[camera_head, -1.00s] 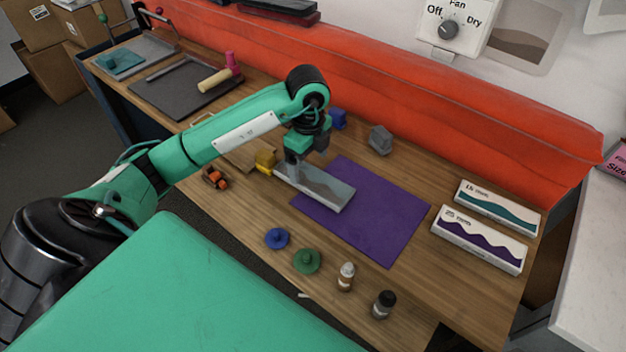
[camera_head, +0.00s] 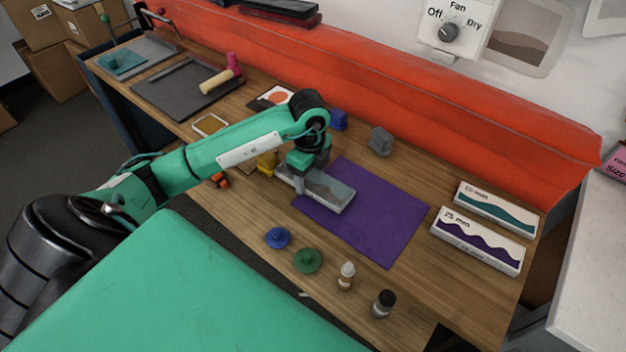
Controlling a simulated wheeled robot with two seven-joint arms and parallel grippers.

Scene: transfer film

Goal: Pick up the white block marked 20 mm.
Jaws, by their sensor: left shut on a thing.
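A white block (camera_head: 328,192) with a grey wave print lies over the left corner of the purple mat (camera_head: 385,226). Its size marking cannot be read from here. My left gripper (camera_head: 300,182) is at the block's left end and shut on it, with fingers on the block's sides. I cannot tell any gap between block and mat. Two other white blocks lie at the right of the bench: one with a teal wave (camera_head: 497,209), its marking hard to read, and one with a purple wave marked 25 mm (camera_head: 478,241). My right gripper is not in view.
Blue (camera_head: 277,237) and green (camera_head: 307,260) knobbed discs and two small bottles (camera_head: 346,276) (camera_head: 384,304) stand along the front. The orange padded edge (camera_head: 400,105) bounds the back.

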